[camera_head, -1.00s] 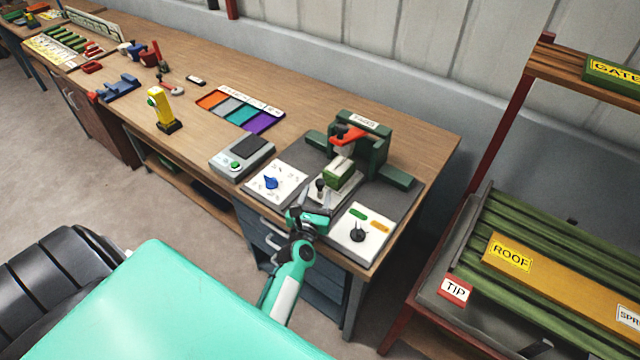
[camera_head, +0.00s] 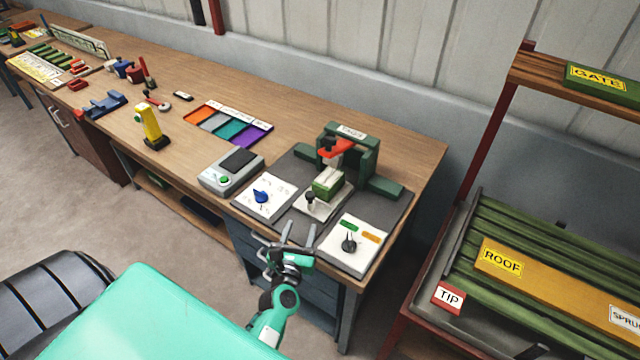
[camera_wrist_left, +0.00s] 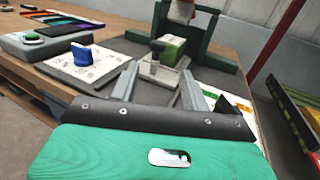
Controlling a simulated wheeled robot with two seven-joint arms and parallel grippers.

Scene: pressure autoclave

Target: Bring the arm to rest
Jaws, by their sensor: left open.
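My left gripper (camera_head: 296,236) is at the front edge of the wooden bench, in front of the dark mat and clear of the things on it. Its two fingers are apart with nothing between them. In the left wrist view the open fingers (camera_wrist_left: 158,90) point toward a green block (camera_wrist_left: 172,48) on a light plate. The block (camera_head: 327,184) sits before a dark green press (camera_head: 375,160) with a red-orange handle. My right gripper is not in view.
White panels with a blue knob (camera_head: 261,196) and a black knob (camera_head: 349,244) flank the block. A grey scale-like device (camera_head: 222,180) and coloured tray (camera_head: 246,136) stand left. A red-framed rack (camera_head: 470,150) stands right, with a floor gap between.

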